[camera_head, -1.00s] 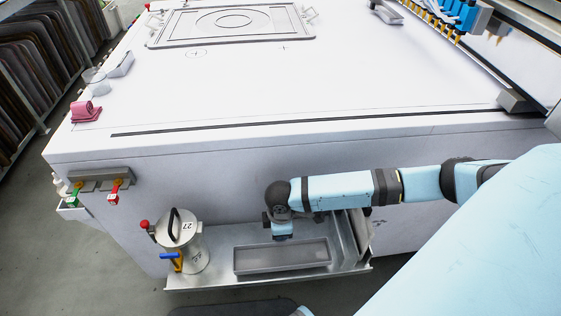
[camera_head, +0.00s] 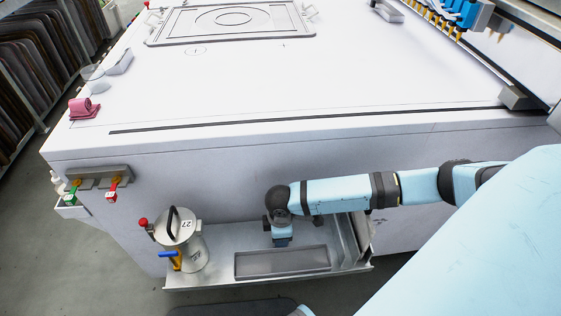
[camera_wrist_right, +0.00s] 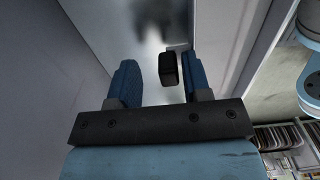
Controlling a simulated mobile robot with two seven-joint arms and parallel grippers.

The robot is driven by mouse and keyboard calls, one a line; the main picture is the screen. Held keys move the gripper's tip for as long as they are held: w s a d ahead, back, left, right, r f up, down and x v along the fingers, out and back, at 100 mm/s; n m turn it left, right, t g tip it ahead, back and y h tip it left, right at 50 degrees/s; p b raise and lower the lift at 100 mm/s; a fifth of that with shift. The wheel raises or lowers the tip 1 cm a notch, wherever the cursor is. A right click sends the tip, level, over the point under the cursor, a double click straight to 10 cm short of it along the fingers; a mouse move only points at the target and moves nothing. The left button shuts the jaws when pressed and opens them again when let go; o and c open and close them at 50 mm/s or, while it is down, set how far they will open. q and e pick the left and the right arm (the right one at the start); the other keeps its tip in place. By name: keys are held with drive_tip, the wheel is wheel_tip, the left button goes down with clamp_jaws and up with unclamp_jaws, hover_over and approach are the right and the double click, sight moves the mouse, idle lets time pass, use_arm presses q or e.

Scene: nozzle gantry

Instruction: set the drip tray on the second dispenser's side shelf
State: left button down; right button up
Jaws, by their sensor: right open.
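The drip tray, a shallow grey rectangular tray (camera_head: 283,262), lies flat on a metal side shelf (camera_head: 215,279) at the near side of the big white machine. My right gripper (camera_head: 282,243) points down just behind the tray's far edge; in the head view its fingertips are hard to make out. In the right wrist view the jaws (camera_wrist_right: 163,85) are open, with a small dark block (camera_wrist_right: 168,67) showing between the fingers; I cannot tell what it belongs to. The tray is not recognisable there. My left gripper is not in view.
A metal canister (camera_head: 182,245) labelled 27, with a black handle and a blue-lever tap, stands on the shelf's left part. Upright metal plates (camera_head: 350,240) bound its right end. Red and green taps (camera_head: 113,188) are on the machine wall. A pink roll (camera_head: 84,108) lies on the machine top.

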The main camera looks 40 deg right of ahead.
wheel_tip(320, 180, up, 12)
drive_tip(key=f+p, duration=0.1)
drive_tip(key=p, duration=0.2)
drive_tip(key=s+a+r+m+t+y, duration=0.1)
drive_tip(key=s+a+m+t+y, duration=0.15)
drive_tip(key=a, duration=0.55)
drive_tip(key=s+a+r+m+t+y, duration=0.1)
drive_tip(key=s+a+t+y, duration=0.2)
drive_tip(key=a, duration=0.5)
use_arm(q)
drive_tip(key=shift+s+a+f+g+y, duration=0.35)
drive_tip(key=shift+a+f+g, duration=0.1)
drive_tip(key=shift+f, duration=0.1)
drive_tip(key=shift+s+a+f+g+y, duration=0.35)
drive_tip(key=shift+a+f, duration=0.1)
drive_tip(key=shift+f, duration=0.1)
use_arm(e)
drive_tip(key=s+d+r+m+t+h, duration=0.1)
drive_tip(key=s+d+r+m+t, duration=0.2)
drive_tip(key=d+m+t, duration=0.2)
drive_tip(key=shift+s+t, duration=0.4)
drive_tip(key=shift+t, duration=0.25)
use_arm(q)
drive_tip(key=shift+p, duration=0.35)
use_arm(e)
drive_tip(key=shift+a+r+m+h, duration=0.1)
drive_tip(key=shift+r+m+h, duration=0.05)
drive_tip(key=shift+m+h, duration=0.1)
